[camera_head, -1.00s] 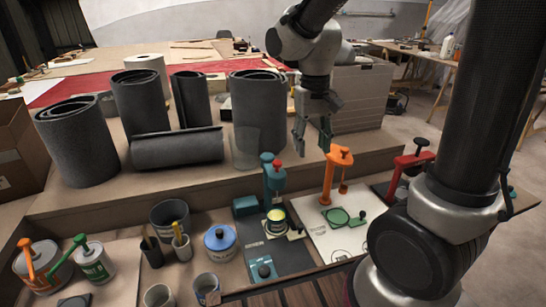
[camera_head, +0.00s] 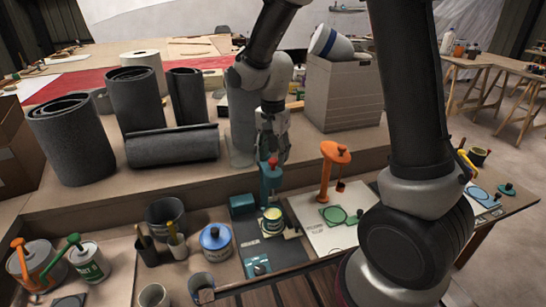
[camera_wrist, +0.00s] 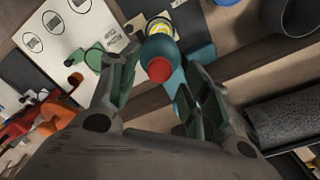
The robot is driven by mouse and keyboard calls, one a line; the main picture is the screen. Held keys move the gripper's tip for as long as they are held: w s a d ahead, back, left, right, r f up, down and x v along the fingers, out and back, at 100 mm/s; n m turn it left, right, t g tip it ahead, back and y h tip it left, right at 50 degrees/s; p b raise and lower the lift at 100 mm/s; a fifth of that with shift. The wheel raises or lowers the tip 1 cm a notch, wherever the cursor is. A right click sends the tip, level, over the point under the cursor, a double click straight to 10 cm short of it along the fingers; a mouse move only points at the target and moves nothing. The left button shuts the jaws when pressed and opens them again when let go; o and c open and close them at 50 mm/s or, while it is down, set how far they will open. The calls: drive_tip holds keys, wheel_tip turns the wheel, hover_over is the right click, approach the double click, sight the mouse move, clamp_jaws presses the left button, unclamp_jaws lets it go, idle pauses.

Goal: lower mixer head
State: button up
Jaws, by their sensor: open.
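The teal mixer (camera_head: 270,186) stands on a dark mat, its head topped by a red knob (camera_wrist: 159,69). A cup with a yellow-green rim (camera_head: 272,219) sits by its foot; it also shows in the wrist view (camera_wrist: 158,27). My gripper (camera_head: 272,152) is over the mixer head, pointing down. In the wrist view my open fingers (camera_wrist: 158,76) lie on either side of the knob and teal head, with nothing held. Whether a finger touches the head cannot be told. The fingertips partly cover the mixer's top in the head view.
An orange stand (camera_head: 328,175) on a white board (camera_head: 317,232) is close on the right. A blue-lidded pot (camera_head: 216,240) and several cans stand at left. Dark rolls (camera_head: 172,146) and a grey box (camera_head: 343,96) occupy the raised shelf behind.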

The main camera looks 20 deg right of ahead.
sight(273, 185)
drive_tip(key=shift+f, duration=0.7)
drive_tip(key=shift+c, duration=0.3)
clamp_jaws()
wheel_tip(273, 185, down, 11)
drive_tip(key=shift+r, duration=0.1)
drive_tip(key=shift+s, duration=0.1)
drive_tip(key=shift+o, duration=0.3)
unclamp_jaws()
